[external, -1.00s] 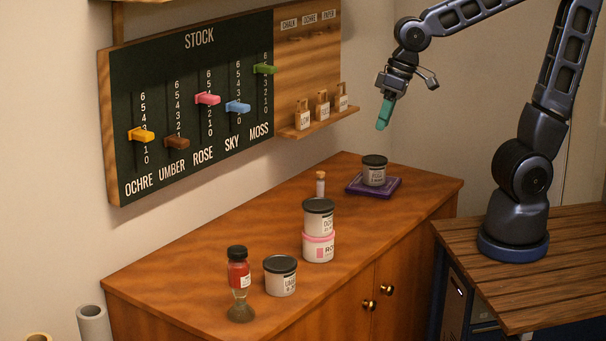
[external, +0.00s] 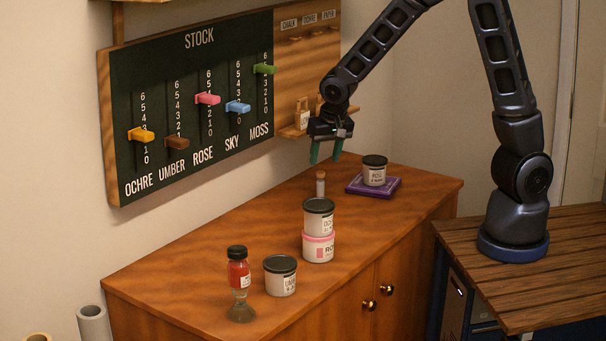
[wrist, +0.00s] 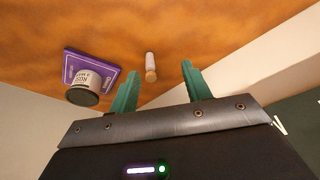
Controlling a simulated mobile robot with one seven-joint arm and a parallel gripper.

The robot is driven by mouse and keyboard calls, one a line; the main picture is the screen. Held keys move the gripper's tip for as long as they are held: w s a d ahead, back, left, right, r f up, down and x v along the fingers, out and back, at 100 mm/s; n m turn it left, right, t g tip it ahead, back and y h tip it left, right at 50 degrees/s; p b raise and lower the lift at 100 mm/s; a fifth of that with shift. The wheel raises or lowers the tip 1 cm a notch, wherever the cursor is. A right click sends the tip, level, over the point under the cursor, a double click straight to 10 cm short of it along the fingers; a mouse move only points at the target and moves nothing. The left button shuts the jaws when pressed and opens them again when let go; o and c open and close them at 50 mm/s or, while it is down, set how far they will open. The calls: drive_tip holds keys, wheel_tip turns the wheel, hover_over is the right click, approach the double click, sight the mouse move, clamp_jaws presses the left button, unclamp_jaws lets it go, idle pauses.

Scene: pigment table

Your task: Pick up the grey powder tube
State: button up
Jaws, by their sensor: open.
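A small tube (external: 320,186) with a cork-coloured top and a pale grey body stands upright on the wooden cabinet top (external: 230,240), behind the stacked jars. It also shows in the wrist view (wrist: 151,64), ahead of and between the fingertips. My gripper (external: 325,152) is above the tube, with its two green fingers pointing down, apart and empty. In the wrist view the open fingers (wrist: 158,82) stand on either side of the tube's line, without touching it.
A black-lidded jar (external: 374,172) sits on a purple book-like pad (external: 358,189) right of the tube. A stacked pair of jars (external: 318,232), another jar (external: 280,277) and a red-filled bottle (external: 239,275) stand nearer. The stock board (external: 190,60) and a tag shelf (external: 290,131) are on the wall.

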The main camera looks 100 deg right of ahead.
drive_tip(key=m+h, duration=0.1)
drive_tip(key=m, duration=0.1)
hover_over(322, 173)
drive_tip(key=a, duration=0.3)
wheel_tip(322, 173, down, 2)
drive_tip(key=f, duration=0.1)
drive_tip(key=shift+g+h, duration=0.3)
drive_tip(key=shift+g, duration=0.1)
drive_tip(key=shift+w+d+x, duration=0.1)
drive_tip(key=shift+w+x, duration=0.05)
drive_tip(key=shift+x, duration=1.25)
drive_tip(key=shift+w+d+x, duration=0.1)
drive_tip(key=shift+x, duration=1.25)
drive_tip(key=shift+s+x, duration=0.15)
drive_tip(key=shift+x, duration=0.75)
drive_tip(key=shift+s+x, duration=0.15)
drive_tip(key=shift+x, duration=0.75)
drive_tip(key=shift+d+f, duration=0.25)
drive_tip(key=shift+f, duration=0.4)
drive_tip(key=shift+c, duration=0.5)
clamp_jaws()
